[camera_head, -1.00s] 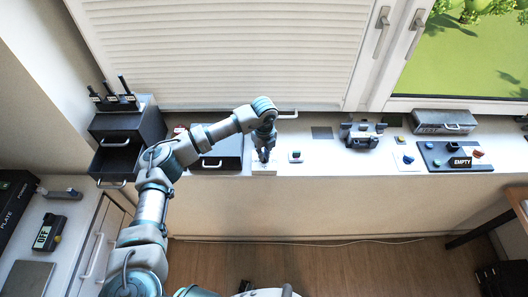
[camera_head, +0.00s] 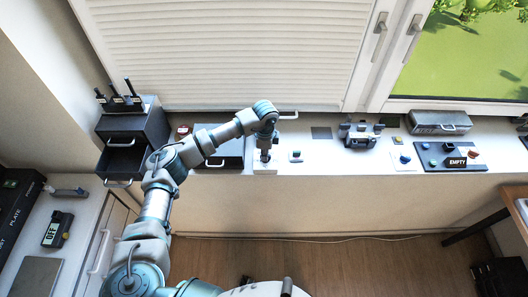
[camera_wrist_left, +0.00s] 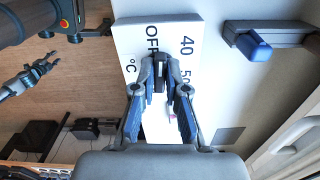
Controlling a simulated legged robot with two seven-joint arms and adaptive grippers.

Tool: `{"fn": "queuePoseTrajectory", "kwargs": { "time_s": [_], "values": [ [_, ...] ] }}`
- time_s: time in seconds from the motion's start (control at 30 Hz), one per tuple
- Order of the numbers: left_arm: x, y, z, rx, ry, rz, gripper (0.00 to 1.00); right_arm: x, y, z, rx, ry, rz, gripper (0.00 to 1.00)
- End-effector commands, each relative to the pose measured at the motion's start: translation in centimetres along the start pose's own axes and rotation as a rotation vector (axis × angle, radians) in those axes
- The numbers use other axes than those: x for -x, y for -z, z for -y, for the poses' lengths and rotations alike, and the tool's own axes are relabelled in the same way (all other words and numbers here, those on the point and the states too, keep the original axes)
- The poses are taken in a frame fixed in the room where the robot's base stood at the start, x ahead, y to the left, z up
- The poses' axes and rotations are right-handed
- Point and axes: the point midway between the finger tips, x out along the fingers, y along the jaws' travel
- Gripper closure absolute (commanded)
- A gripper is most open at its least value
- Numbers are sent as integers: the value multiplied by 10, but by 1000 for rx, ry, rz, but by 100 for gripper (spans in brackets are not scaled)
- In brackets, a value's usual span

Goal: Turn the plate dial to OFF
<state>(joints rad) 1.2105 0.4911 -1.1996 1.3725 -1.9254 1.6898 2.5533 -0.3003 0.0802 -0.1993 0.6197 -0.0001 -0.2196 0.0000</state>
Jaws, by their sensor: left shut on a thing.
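The plate dial's white panel (camera_wrist_left: 130,45) bears OFF, 40, 50 and °C in the left wrist view. Its dark knob (camera_wrist_left: 160,72) lies between my left gripper's fingertips (camera_wrist_left: 160,60), which are shut on it. The fingers hide most of the knob and any pointer, so I cannot tell its setting. In the head view the white panel (camera_head: 264,170) is on the window sill, with my left gripper (camera_head: 265,156) pointing down onto it. My right gripper (camera_wrist_left: 45,68) shows small at the left of the left wrist view, over the floor, with its fingers apart.
A dark drawer box (camera_head: 222,160) stands left of the panel. A small plate with a teal knob (camera_head: 296,156) lies just right of it. Further right are a dark fixture (camera_head: 360,141) and an EMPTY board (camera_head: 428,164). A black OFF device (camera_head: 57,229) lies on the left counter.

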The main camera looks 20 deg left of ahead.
Motion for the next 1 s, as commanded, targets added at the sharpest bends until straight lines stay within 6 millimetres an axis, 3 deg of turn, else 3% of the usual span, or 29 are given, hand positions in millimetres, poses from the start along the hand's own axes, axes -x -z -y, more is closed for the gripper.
{"fn": "queuePoseTrajectory", "kwargs": {
  "time_s": [0.4, 1.0],
  "values": [
    [-3, 3, -2, 222, -6, -1, 100, 11, 1, -1, 1, -1, 0, 60],
    [-2, 4, 0, 270, -1, -4, 100, 12, 2, -1, 1, 0, -1, 60]
  ]
}}
